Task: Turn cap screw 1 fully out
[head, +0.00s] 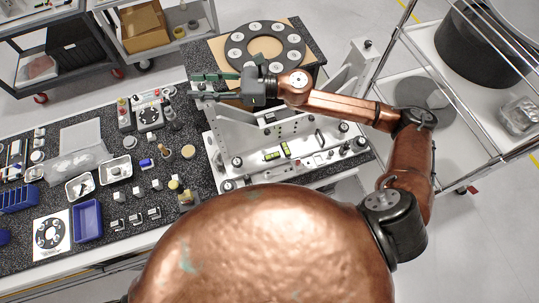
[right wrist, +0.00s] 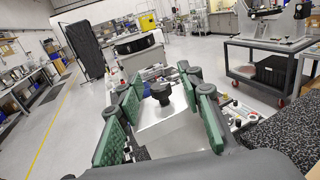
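My right gripper (head: 199,86) reaches left across the silver fixture plate (head: 290,130), near its back left edge. Its green-padded fingers are spread apart in the right wrist view (right wrist: 161,80). A black knob-headed screw (right wrist: 160,91) on a pale block shows between the fingers, with gaps at both sides; whether it is cap screw 1 cannot be told. The gripper and wrist hide part of the plate in the head view. Several dark round knobs sit on the plate, one at its right (head: 361,142). My left gripper is not in view.
A black ring with several white discs (head: 236,53) lies on a board behind the gripper. Small parts, trays and a blue bin (head: 87,221) crowd the bench at left. A wire rack (head: 400,70) stands at right. My copper body covers the front.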

